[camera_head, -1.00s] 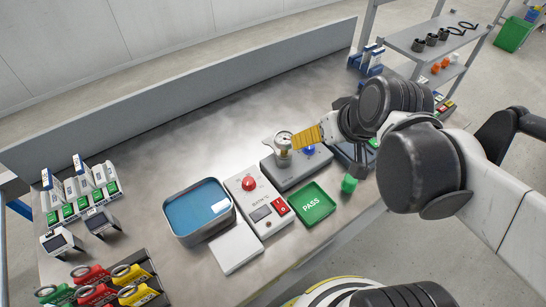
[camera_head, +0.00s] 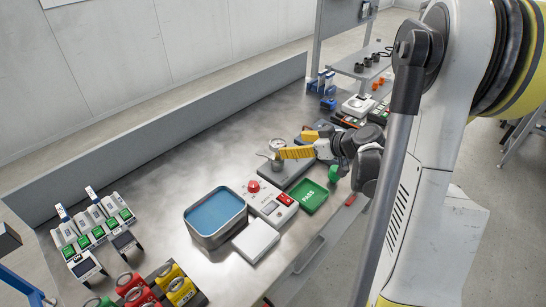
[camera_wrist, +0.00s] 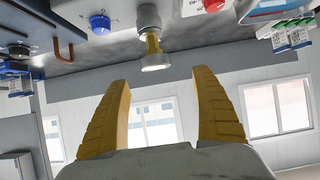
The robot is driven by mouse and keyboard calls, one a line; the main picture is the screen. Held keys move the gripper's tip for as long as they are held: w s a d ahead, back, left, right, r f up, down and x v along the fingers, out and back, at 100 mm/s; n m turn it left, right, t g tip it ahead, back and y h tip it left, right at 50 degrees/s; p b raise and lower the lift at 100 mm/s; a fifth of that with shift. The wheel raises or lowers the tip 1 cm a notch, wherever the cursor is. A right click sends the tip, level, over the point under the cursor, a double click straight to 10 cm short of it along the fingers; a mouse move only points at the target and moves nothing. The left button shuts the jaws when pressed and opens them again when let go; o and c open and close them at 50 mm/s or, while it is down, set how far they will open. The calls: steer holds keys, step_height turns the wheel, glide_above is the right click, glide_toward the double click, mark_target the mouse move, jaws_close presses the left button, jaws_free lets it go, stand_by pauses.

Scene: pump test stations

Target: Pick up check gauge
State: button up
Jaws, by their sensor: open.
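A small metal gauge (camera_head: 277,147) with a round head stands upright on the grey test station (camera_head: 284,174) near the table's middle. In the wrist view, a metal-and-brass fitting with a round end (camera_wrist: 155,62), which looks like this gauge, appears upside down ahead of the fingers. My gripper (camera_head: 292,145) is open, its two yellow fingers level with the gauge and just to its right. In the wrist view the gripper (camera_wrist: 160,85) is empty, with the gauge beyond the fingertips and roughly centred between them. I cannot read the dial.
A control box with a red button (camera_head: 254,186) and a green PASS tray (camera_head: 312,196) sit in front of the station. A blue-lined tray (camera_head: 215,213) and white pad (camera_head: 256,240) lie left. A blue knob (camera_wrist: 99,24) shows beside the gauge. The back-left tabletop is clear.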

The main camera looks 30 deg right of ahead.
mark_target(279, 144)
steer(key=b+x, duration=0.1)
steer(key=x, duration=0.2)
steer(key=b+x, duration=0.1)
steer(key=x, duration=0.1)
steer(key=b+x, duration=0.1)
steer(key=x, duration=0.2)
steer(key=shift+w+d+f, duration=0.25)
steer(key=shift+w+d, duration=0.05)
steer(key=shift+w, duration=0.1)
steer(key=shift+r, duration=0.1)
steer(key=c, duration=1.5)
